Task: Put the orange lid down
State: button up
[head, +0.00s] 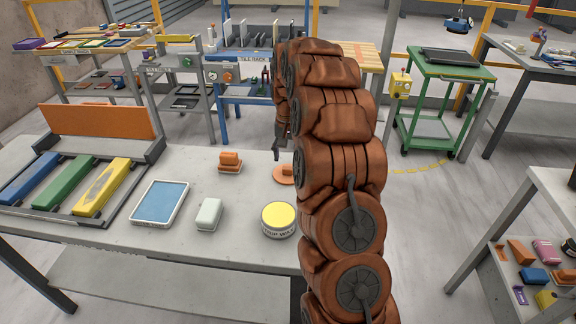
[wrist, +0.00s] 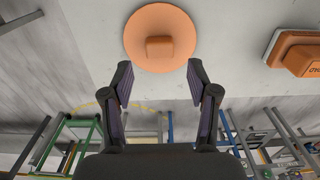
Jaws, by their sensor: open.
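The orange lid (wrist: 161,22) is a round disc with a small block-shaped knob. In the wrist view it lies at the top centre on the pale slab, just beyond my fingertips. In the head view the lid (head: 284,176) lies flat near the slab's far edge, its right side hidden by my arm. My gripper (wrist: 159,72) is open and empty, its two fingers apart with the knob in line between them and clear of both. In the head view only part of my gripper (head: 278,152) shows beside my arm.
On the slab (head: 245,205), an orange stamp-like block (head: 230,162) stands left of the lid. A yellow-topped round tin (head: 279,218), a white block (head: 209,213) and a blue-pad tray (head: 160,202) are nearer. A rack of coloured bars (head: 68,190) stands at left.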

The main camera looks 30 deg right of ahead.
aim_at(287, 167)
notch_tip(287, 167, up, 8)
jog(key=b, duration=0.1)
jog(key=s+a+r+n, duration=0.3)
jog(key=s+a+n, duration=0.2)
jog(key=s+a, duration=1.15)
jog(key=s+a+f+n+g, duration=0.1)
jog(key=s+a, duration=0.3)
jog(key=s, duration=0.7)
jog(key=s+a+f+n, duration=0.2)
jog(key=s+a+f, duration=0.2)
jog(key=s, duration=0.7)
jog(key=shift+f+g, duration=0.2)
jog(key=shift+g, duration=0.2)
